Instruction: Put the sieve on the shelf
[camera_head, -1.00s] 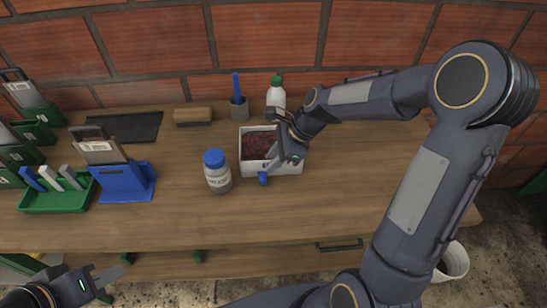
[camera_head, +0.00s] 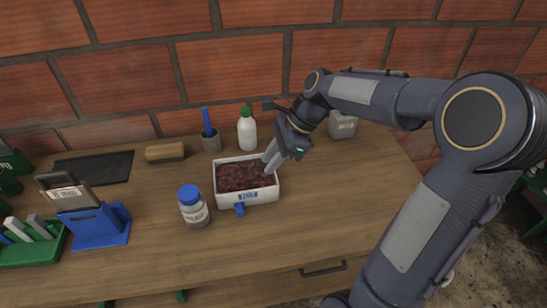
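I cannot tell for sure which thing is the sieve. A flat grey handled piece with a label (camera_head: 66,194) stands upright in a blue holder (camera_head: 100,226) on the left of the table. A white box (camera_head: 249,197) holding dark red contents stands mid-table, with a blue piece on its front. My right gripper (camera_head: 271,160) is at the box's back right corner, pointing down and left. Its fingers look close together, but their gap is unclear, and I see nothing held. My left gripper is out of view. No shelf is clearly seen.
A blue-capped jar (camera_head: 194,207), a green-capped bottle (camera_head: 247,132), a grey cup (camera_head: 211,141), a brush-like block (camera_head: 165,152) and a grey canister (camera_head: 343,124) surround the box. A green rack (camera_head: 48,244) sits at left. The front right of the table (camera_head: 330,215) is clear.

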